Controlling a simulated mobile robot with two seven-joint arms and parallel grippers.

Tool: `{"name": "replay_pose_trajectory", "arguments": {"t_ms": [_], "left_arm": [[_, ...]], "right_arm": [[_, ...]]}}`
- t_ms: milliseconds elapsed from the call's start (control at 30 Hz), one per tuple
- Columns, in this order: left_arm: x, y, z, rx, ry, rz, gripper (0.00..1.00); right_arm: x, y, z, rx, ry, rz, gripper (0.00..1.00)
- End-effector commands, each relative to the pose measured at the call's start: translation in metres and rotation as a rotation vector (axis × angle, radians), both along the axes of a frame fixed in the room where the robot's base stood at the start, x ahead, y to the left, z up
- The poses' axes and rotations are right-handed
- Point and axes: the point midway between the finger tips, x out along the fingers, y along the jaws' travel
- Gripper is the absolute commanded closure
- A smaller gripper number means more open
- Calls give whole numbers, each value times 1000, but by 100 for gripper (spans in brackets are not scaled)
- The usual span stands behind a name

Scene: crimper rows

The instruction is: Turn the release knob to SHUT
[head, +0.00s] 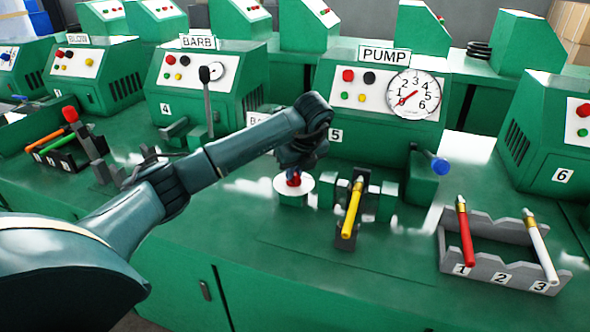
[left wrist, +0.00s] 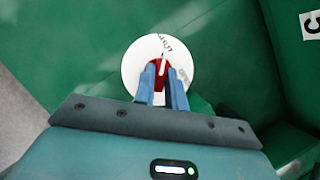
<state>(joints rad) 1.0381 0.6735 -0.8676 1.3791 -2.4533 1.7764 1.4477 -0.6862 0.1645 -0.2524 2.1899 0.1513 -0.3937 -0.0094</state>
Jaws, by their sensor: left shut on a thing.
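The release knob (head: 293,181) is red and stands on a round white dial (head: 304,194) on the green bench, below the PUMP machine (head: 340,85). In the left wrist view the dial (left wrist: 136,66) carries the word SHUT at its top and OPEN, partly covered, at its right. My left gripper (left wrist: 162,72) is shut on the red knob, one blue finger on each side. In the head view my left gripper (head: 295,165) is over the knob and partly hides it. My right gripper is out of view.
A yellow tube (head: 353,208) lies in a clamp right of the dial. A blue-knobbed lever (head: 440,166) stands beyond it. A grey rack (head: 490,275) holds a red and a white tube at right. The BARB machine (head: 200,80) is at left. The front bench strip is clear.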

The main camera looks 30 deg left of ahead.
Motion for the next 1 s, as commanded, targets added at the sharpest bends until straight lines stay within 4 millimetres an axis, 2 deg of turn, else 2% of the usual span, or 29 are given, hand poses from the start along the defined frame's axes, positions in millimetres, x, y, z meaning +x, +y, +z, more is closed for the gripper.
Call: {"name": "replay_pose_trajectory", "arguments": {"t_ms": [33, 267, 567, 767, 1000], "left_arm": [[0, 0, 1, -1, -3, 3, 85], [0, 0, 1, -1, -1, 1, 66], [0, -1, 3, 0, -2, 0, 65], [-5, -10, 29, -1, -5, -2, 65], [-16, -28, 81, 0, -6, -2, 65]], "right_arm": [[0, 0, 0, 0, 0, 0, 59], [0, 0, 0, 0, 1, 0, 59], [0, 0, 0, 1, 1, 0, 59], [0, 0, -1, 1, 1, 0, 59], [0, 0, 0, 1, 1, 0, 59]]}}
